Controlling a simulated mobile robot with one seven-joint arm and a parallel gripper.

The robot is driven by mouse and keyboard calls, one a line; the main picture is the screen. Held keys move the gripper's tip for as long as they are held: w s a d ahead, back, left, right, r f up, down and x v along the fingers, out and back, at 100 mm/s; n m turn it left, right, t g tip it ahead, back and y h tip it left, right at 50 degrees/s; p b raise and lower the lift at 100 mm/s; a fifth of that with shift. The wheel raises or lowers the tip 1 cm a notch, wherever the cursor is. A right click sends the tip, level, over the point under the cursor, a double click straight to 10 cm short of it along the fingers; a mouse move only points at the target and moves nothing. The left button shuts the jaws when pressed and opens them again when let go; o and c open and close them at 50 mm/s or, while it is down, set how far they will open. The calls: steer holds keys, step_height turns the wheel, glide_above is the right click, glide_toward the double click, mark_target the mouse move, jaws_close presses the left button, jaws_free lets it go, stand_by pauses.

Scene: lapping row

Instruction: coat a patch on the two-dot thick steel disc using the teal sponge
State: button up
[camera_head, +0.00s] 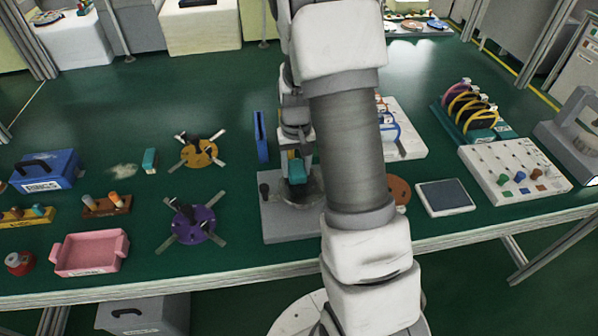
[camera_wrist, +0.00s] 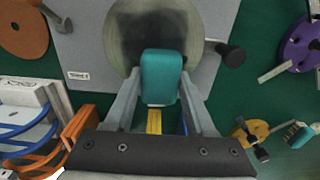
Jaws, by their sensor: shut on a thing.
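The teal sponge (camera_wrist: 161,76) is held between the two fingers of my gripper (camera_wrist: 160,95), which is shut on it. In the wrist view the sponge is over the near part of a round steel disc (camera_wrist: 150,25) on a grey plate (camera_wrist: 88,40). I cannot tell whether it touches the disc. In the head view the sponge (camera_head: 296,169) shows above the disc (camera_head: 312,192), and my arm hides part of the disc and the grey base (camera_head: 284,222). No dots on the disc can be made out.
A black knob (camera_wrist: 232,52) stands at the plate's edge. A purple four-armed fixture (camera_head: 193,224) and a yellow one (camera_head: 199,153) lie left. A brown disc (camera_head: 398,191) and a dark flat pad (camera_head: 445,197) lie right. A blue upright piece (camera_head: 261,136) stands behind the base.

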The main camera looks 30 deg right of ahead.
mark_target(306, 198)
steer(key=shift+w+r, duration=0.1)
steer(key=shift+w, duration=0.2)
steer(key=shift+s, duration=0.1)
steer(key=shift+s+a+b, duration=0.25)
steer(key=shift+s, duration=1.7)
steer(key=shift+s+a+b, duration=0.2)
steer(key=shift+s, duration=1.7)
steer(key=shift+r+p, duration=2.35)
steer(key=shift+r, duration=0.55)
steer(key=shift+r+p, duration=1.15)
steer(key=shift+r, duration=0.3)
